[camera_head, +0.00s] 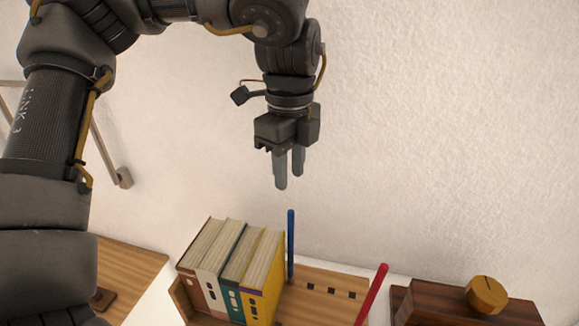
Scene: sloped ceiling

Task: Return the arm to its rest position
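My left arm comes in from the left and arches across the top of the head view. Its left gripper (289,168) hangs down in front of the wall, with its fingers pointing downward. The two fingers are close together, seen at an angle, and nothing shows between them or below them in their grasp. The gripper is above the blue upright stick and the row of books, apart from both. My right gripper is not in view.
Below stands a wooden rack (325,292) with several books (232,262), a blue stick (291,245) and a tilted red stick (371,295). At right is a dark wooden box (440,305) with a round yellow-brown knob (486,294). The wall behind is bare at upper right.

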